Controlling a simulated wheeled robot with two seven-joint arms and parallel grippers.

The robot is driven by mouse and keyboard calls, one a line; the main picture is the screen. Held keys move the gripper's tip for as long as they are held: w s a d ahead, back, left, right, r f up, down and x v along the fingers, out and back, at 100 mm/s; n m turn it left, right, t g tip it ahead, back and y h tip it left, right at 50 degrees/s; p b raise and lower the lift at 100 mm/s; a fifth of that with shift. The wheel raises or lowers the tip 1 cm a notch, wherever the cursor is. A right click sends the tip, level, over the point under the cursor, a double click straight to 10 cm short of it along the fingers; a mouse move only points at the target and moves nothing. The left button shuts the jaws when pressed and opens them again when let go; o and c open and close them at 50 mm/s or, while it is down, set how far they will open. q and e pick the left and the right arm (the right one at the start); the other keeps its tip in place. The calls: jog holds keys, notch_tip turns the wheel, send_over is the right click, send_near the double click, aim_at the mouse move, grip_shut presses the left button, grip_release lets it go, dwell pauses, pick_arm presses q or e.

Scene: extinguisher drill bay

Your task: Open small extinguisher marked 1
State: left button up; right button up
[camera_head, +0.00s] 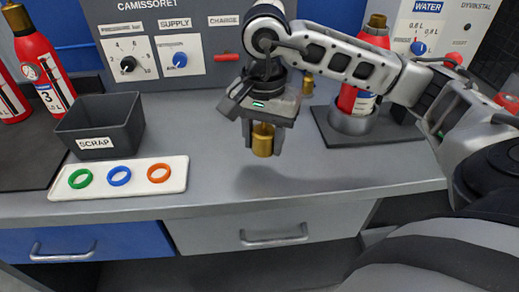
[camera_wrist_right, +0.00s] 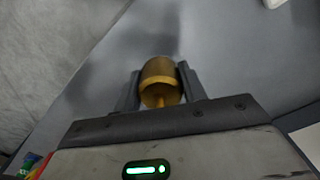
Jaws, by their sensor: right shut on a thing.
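My right gripper (camera_head: 263,138) is shut on a brass cylindrical head (camera_head: 262,146) and holds it above the grey counter, with a shadow below. The right wrist view shows the same brass head (camera_wrist_right: 160,80) between the two dark fingers of my right gripper (camera_wrist_right: 158,88). A small red extinguisher (camera_head: 371,42) stands upright in a grey ring holder (camera_head: 350,122) at the right, partly behind my right arm. Its top (camera_head: 377,20) is brass-coloured, and I cannot read a number on it. My left gripper is not in view.
A black scrap bin (camera_head: 105,124) and a white tray (camera_head: 120,190) with green, blue and orange rings are on the left. Red extinguishers, one marked 3 (camera_head: 42,68), stand farther left. A control panel (camera_head: 165,50) is behind. The front middle counter (camera_head: 225,185) is clear.

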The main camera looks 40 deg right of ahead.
aim_at(260, 164)
jog(key=shift+w+f, duration=0.2)
jog(key=shift+w, duration=0.05)
jog(key=f, duration=0.3)
jog(key=shift+w+f, duration=0.1)
jog(key=shift+w, duration=0.2)
jog(key=shift+f, duration=0.4)
